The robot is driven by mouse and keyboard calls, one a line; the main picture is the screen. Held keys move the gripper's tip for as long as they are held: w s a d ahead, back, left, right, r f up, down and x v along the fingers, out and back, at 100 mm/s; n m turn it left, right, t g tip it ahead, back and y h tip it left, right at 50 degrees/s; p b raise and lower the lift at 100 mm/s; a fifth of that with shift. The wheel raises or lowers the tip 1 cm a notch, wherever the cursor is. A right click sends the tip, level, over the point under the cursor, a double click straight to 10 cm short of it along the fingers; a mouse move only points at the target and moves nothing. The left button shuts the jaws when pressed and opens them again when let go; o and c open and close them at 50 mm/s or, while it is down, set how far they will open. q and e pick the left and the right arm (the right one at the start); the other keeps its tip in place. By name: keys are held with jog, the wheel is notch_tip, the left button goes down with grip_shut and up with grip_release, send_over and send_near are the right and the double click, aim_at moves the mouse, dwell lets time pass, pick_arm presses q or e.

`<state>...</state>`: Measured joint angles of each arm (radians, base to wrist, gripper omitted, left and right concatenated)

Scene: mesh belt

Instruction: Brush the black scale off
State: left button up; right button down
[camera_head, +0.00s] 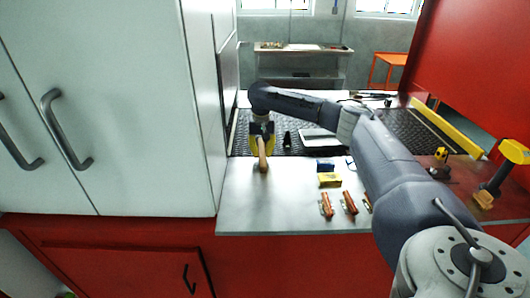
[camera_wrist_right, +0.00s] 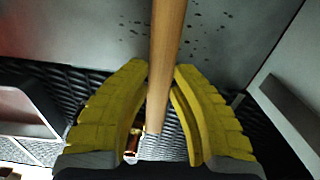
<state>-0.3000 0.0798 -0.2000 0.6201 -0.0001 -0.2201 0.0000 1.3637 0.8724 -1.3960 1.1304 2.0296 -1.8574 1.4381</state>
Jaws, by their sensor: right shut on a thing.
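My right gripper (camera_head: 262,143) is over the left part of the grey metal bench, by the white cabinet. Its yellow fingers (camera_wrist_right: 162,72) are shut on a wooden handle (camera_wrist_right: 166,48), which also shows in the head view (camera_head: 262,158). The handle's working end is out of the wrist view, and I cannot tell whether it touches anything. Dark specks, apparently the black scale (camera_wrist_right: 131,24), are scattered on a grey surface beside the handle in the wrist view. My left gripper is in neither view.
The tall white cabinet (camera_head: 110,90) stands close on the left. On the bench (camera_head: 240,205) are a blue box (camera_head: 325,165), a yellow box (camera_head: 330,180) and red-orange clamp-like pieces (camera_head: 327,205). Black mesh belt (camera_head: 408,128) lies behind. A yellow-headed tool (camera_head: 496,178) stands at right.

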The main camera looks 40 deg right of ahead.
aim_at(275, 157)
jog(key=shift+w+a+f, duration=0.1)
jog(key=shift+w+a, duration=0.4)
jog(key=shift+a, duration=0.2)
jog(key=shift+w+a, duration=0.45)
jog(key=shift+a, duration=0.2)
jog(key=shift+w+a, duration=0.55)
jog(key=shift+a, duration=0.2)
jog(key=shift+w+a, duration=0.55)
jog(key=shift+a, duration=0.15)
jog(key=shift+w+d, duration=0.25)
jog(key=shift+w, duration=0.2)
jog(key=shift+s+d+f, duration=0.1)
jog(key=shift+s+d, duration=0.65)
jog(key=shift+d, duration=0.25)
jog(key=shift+s+d, duration=0.75)
jog(key=shift+d, duration=0.25)
jog(key=shift+s+d+r, duration=0.1)
jog(key=shift+s+d, duration=0.6)
jog(key=shift+d, duration=0.25)
jog(key=shift+s+d+r, duration=0.1)
jog(key=shift+s+d, duration=0.65)
jog(key=shift+d, duration=0.25)
jog(key=shift+s+d+r, duration=0.1)
jog(key=shift+s+d, duration=0.6)
jog(key=shift+d, duration=0.25)
jog(key=shift+r, duration=3)
jog(key=shift+r, duration=0.1)
